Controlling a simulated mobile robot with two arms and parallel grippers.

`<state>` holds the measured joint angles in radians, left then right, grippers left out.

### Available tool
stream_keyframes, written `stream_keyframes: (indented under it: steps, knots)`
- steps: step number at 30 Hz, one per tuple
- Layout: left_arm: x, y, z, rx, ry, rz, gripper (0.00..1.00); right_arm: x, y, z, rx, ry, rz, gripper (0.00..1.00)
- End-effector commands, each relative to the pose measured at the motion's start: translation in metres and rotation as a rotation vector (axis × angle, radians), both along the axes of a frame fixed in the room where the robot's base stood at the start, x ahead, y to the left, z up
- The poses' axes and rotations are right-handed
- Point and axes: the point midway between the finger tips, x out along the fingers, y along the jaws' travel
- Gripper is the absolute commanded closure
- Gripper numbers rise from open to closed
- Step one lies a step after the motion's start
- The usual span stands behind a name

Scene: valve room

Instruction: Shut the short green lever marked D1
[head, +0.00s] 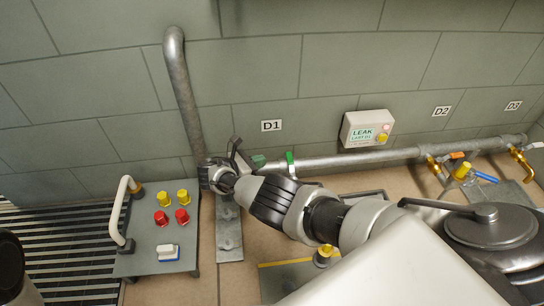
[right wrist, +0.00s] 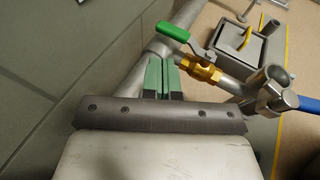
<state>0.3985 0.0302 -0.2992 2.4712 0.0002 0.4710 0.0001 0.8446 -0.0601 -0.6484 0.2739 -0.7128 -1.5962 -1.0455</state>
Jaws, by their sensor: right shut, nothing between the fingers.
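The short green lever (head: 290,162) stands up at the pipe below the D1 label (head: 271,126). In the right wrist view the green lever (right wrist: 173,32) is on a brass valve (right wrist: 205,70) and runs roughly in line with its body. My right gripper (head: 258,161) is a little left of the lever, apart from it. In the right wrist view the right gripper's green fingertips (right wrist: 161,72) are together and empty, lower left of the lever. My arm hides the brass valve in the head view. My left gripper does not show.
A grey pipe (head: 340,160) runs along the tiled wall. A leak box (head: 367,129) hangs above it. More brass valves (head: 432,162) are at the right under D2 and D3. A button panel (head: 160,235) with a white handle stands at left. A round lidded vessel (head: 490,225) is at right.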

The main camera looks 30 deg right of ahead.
Motion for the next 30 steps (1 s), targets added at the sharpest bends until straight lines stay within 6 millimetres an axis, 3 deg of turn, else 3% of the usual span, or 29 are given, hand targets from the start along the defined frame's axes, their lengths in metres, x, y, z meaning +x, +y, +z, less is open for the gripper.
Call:
stream_keyframes:
  steps: [7,25,28,30]
  knots:
    - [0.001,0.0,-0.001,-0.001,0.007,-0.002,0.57,-0.001,0.023,0.007,0.0,-0.001,0.001,1.0]
    - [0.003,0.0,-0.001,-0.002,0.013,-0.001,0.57,0.0,0.028,0.004,0.023,-0.013,0.014,1.0]
    - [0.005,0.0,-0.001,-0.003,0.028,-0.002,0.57,0.005,0.042,-0.008,0.124,-0.071,0.071,1.0]
    - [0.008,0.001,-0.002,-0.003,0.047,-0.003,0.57,0.01,0.062,-0.022,0.261,-0.153,0.139,1.0]
